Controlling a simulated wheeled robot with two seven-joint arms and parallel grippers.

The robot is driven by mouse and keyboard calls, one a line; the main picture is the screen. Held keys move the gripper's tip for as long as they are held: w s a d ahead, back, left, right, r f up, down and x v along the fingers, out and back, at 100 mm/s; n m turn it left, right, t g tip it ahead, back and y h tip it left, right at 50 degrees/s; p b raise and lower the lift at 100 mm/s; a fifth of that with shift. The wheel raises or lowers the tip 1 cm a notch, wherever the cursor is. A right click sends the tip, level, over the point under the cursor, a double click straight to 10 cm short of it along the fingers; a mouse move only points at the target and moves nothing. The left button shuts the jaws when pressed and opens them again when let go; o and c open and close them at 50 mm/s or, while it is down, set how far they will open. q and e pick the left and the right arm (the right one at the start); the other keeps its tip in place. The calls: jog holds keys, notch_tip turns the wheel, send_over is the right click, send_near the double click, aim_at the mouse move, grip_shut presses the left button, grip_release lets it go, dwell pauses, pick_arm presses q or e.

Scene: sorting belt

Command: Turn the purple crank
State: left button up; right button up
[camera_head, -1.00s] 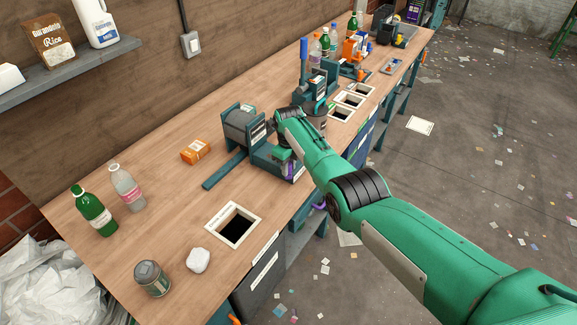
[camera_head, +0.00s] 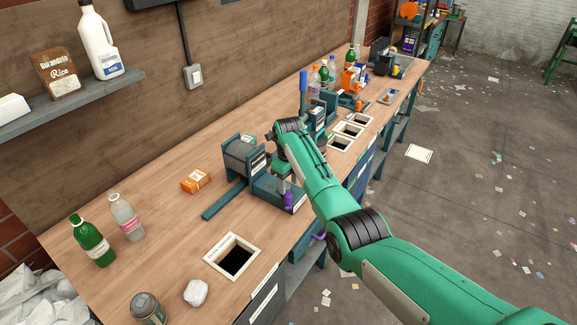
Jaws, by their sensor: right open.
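The purple crank handle (camera_head: 288,200) stands upright at the right front of a dark teal belt machine (camera_head: 243,150) on the bench. My right gripper (camera_head: 285,180) hangs over that corner of the machine, just above the purple handle. Its jaws are open, though the fingers are small and partly hidden by my wrist. I cannot tell whether they touch the handle. The crank's arm and pivot are mostly hidden. My left gripper is not in view.
A square opening (camera_head: 236,258) lies in the bench in front of the machine. A blue-handled press (camera_head: 303,95) stands behind my wrist.

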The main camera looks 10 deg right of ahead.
notch_tip(320, 180, up, 7)
jog(key=b, duration=0.1)
dwell(0.5)
